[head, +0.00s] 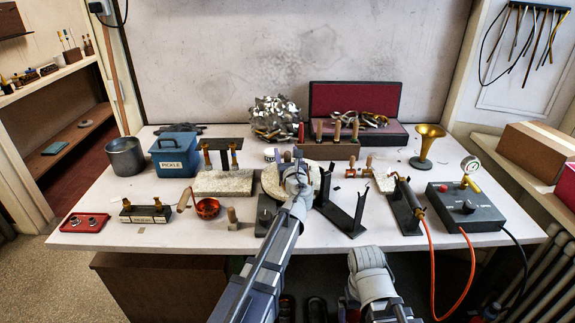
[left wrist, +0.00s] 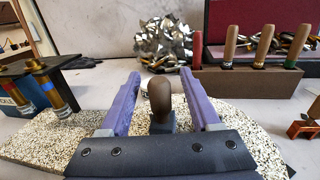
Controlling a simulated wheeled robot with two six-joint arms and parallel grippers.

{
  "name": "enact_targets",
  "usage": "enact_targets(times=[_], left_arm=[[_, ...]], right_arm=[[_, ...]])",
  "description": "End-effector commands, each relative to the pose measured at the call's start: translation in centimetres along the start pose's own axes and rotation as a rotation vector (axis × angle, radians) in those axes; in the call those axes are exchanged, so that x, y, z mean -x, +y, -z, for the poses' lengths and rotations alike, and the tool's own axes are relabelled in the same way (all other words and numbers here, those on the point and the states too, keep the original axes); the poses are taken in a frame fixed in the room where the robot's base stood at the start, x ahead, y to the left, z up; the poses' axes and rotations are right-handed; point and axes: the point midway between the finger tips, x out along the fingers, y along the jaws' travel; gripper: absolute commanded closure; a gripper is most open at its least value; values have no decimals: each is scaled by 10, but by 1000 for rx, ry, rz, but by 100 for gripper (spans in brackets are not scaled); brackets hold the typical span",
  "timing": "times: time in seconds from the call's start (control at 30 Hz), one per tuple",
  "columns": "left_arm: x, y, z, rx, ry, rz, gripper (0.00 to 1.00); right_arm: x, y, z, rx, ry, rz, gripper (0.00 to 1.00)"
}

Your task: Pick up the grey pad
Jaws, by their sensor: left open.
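My left gripper (head: 293,160) is open over the round speckled board (head: 272,186). Its two purple fingers also show in the left wrist view (left wrist: 159,76). Between and beyond them stands a small upright piece with a brown rounded knob (left wrist: 160,96) and a grey lower part (left wrist: 161,125). This may be the grey pad, but I cannot tell for sure. The fingers stand apart on either side of it in that view, with a gap at each side. Its foot is hidden by my gripper body. In the head view my left arm covers it.
A wooden rack (left wrist: 244,84) of handled tools stands behind to the right. A black stand (head: 343,212) is close on the right.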

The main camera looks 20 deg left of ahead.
Motion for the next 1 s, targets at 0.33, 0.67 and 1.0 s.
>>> enact_targets(times=[0.33, 0.67, 1.0], left_arm=[[-14, 0, 0, 0, 0, 0, 39], [-14, 0, 0, 0, 0, 0, 76], [-14, 0, 0, 0, 0, 0, 100]], right_arm=[[0, 0, 0, 0, 0, 0, 0], [0, 0, 0, 0, 0, 0, 0], [0, 0, 0, 0, 0, 0, 0]])
